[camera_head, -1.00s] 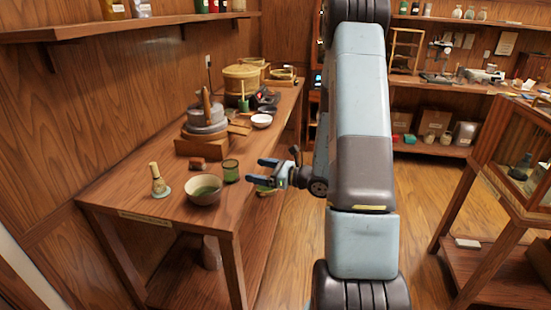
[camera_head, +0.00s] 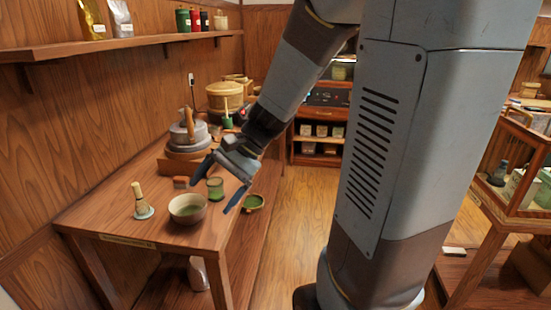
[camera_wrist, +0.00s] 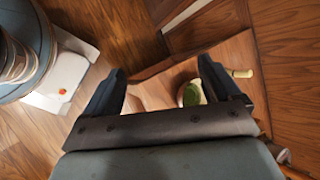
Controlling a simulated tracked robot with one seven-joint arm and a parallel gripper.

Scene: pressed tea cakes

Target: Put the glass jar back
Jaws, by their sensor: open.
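A small green cylindrical jar (camera_head: 215,189) stands upright on the wooden table (camera_head: 110,222), behind the bowl. It may be the glass jar, but its material is unclear. My gripper (camera_head: 209,197) is open, pointing down over the table's right side. Its fingers appear on either side of the jar in the head view, but I cannot tell its height or whether it touches. In the wrist view the gripper (camera_wrist: 160,72) has nothing visibly held between its fingers. The jar is not clearly seen there.
A bowl (camera_head: 187,209) with green contents and a whisk (camera_head: 141,202) stand near the table's front. A stone mill (camera_head: 188,135) stands farther back. A round green dish (camera_head: 253,203) shows beyond the table's right edge, apparently lower. A display case (camera_head: 519,180) is at right; floor lies between.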

